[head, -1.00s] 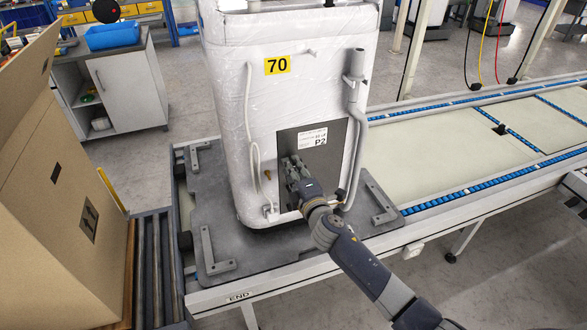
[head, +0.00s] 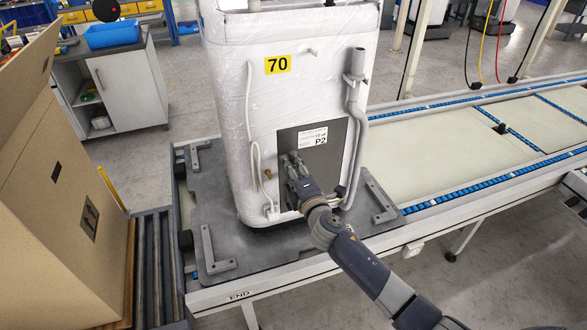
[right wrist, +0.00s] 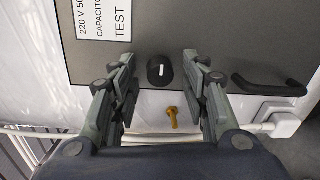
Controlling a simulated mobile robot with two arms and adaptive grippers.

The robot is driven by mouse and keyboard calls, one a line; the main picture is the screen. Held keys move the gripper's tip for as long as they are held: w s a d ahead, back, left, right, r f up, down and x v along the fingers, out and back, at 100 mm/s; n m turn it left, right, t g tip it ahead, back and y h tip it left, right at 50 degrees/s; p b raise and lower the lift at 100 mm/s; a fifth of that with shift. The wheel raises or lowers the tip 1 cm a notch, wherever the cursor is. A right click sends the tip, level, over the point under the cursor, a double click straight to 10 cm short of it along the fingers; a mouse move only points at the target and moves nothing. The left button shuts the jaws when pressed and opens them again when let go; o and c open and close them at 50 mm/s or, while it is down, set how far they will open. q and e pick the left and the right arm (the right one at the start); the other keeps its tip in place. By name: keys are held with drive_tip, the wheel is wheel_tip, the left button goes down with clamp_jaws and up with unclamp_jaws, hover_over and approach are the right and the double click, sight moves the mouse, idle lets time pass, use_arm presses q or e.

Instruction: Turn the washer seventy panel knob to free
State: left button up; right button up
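The washer marked 70 (head: 225,110) stands upright, wrapped in white film. A grey panel (head: 340,162) with a P2 label is low on its front. In the right wrist view, a round black knob (right wrist: 160,70) with a white mark sits on that panel. My right gripper (right wrist: 158,72) is open, one finger on each side of the knob, with visible gaps. In the head view my right gripper (head: 290,167) is at the panel's left part and hides the knob. My left gripper is not in view.
A yellow key-like fitting (right wrist: 172,117) lies below the knob, and a black handle (right wrist: 270,86) to its right. A grey hose (head: 358,120) and thin white hose (head: 251,120) flank the panel. A cardboard box (head: 50,220) stands left; the conveyor (head: 480,150) extends right.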

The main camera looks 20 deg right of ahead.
drive_tip(key=s, duration=1.2)
drive_tip(key=shift+d+r, duration=0.2)
drive_tip(key=shift+r, duration=0.2)
drive_tip(key=s+d+f+m+g, duration=0.25)
drive_tip(key=s+f, duration=0.25)
drive_tip(key=f, duration=0.7)
drive_tip(key=s+d+f+m+g+h, duration=0.1)
drive_tip(key=s+f+m+g, duration=0.25)
drive_tip(key=f, duration=0.85)
drive_tip(key=s+d+f+m+g, duration=0.15)
drive_tip(key=s+f, duration=0.35)
drive_tip(key=f, duration=0.6)
drive_tip(key=s+f+m+g, duration=0.3)
drive_tip(key=s+f, duration=0.3)
drive_tip(key=s, duration=0.5)
drive_tip(key=s+a+f+m+g, duration=0.1)
drive_tip(key=s+f+m+g, duration=0.1)
drive_tip(key=s+f+m, duration=0.2)
drive_tip(key=s+f+m+g, duration=0.3)
drive_tip(key=s+f, duration=0.6)
drive_tip(key=s, duration=1.1)
drive_tip(key=shift+a+f+g, duration=0.15)
drive_tip(key=shift+a+g, duration=0.2)
drive_tip(key=shift+a, duration=0.05)
